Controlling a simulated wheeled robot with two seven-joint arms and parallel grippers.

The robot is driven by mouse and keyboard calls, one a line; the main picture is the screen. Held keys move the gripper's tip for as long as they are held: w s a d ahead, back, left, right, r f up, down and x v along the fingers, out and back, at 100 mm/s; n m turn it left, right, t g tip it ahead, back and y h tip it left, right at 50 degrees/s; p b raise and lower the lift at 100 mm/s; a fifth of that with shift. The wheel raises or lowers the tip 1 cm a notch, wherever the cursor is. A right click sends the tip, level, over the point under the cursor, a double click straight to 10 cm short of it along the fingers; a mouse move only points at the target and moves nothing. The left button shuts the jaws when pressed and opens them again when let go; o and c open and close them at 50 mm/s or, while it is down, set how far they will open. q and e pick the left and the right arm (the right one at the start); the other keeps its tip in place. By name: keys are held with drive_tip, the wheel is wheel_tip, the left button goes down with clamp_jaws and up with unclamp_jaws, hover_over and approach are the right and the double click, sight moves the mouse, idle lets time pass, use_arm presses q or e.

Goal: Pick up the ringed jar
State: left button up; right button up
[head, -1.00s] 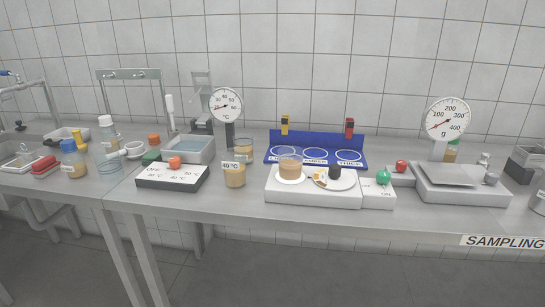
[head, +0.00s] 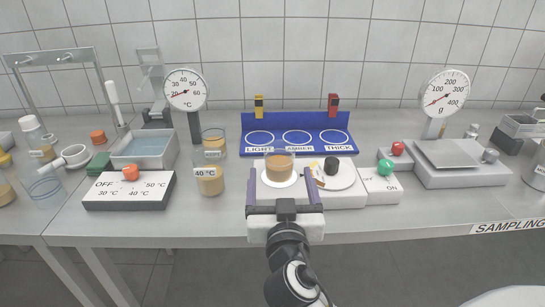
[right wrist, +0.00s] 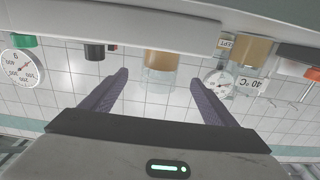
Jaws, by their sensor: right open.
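A clear jar (head: 279,166) with tan-brown contents stands upright on a white disc on the white platform. It also shows upside down in the right wrist view (right wrist: 161,66), between and beyond the fingers. My right gripper (head: 283,178) is in front of the platform, its two purple fingers spread and pointing toward that jar. In the right wrist view the gripper (right wrist: 158,78) holds nothing. No contact with the jar shows. A clear vessel with bluish rings (head: 43,188) stands at the far left. My left gripper is out of view.
A 40 °C jar (head: 209,181) and another jar (head: 213,140) stand to the left. Behind is the blue rack (head: 300,120) with three circles. A scale (head: 455,160) stands right.

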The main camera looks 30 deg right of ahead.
sight(278, 150)
drive_tip(key=shift+x, duration=0.9)
drive_tip(key=shift+w+d, duration=0.2)
drive_tip(key=shift+w, duration=0.05)
drive_tip(key=p+x, duration=0.1)
drive_tip(key=x, duration=0.3)
drive_tip(key=shift+w+d, duration=0.1)
drive_tip(key=shift+w, duration=0.05)
drive_tip(key=shift+w+d, duration=0.1)
drive_tip(key=shift+w, duration=0.15)
drive_tip(key=c, duration=1.2)
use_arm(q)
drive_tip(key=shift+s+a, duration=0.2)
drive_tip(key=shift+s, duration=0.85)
use_arm(e)
drive_tip(key=shift+c, duration=1.3)
drive_tip(key=shift+r, duration=0.15)
use_arm(q)
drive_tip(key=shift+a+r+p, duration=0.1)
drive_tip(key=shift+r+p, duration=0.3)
drive_tip(key=shift+p, duration=0.35)
use_arm(e)
wheel_tip(278, 150, up, 10)
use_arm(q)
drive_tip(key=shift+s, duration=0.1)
use_arm(e)
drive_tip(key=shift+s, duration=0.15)
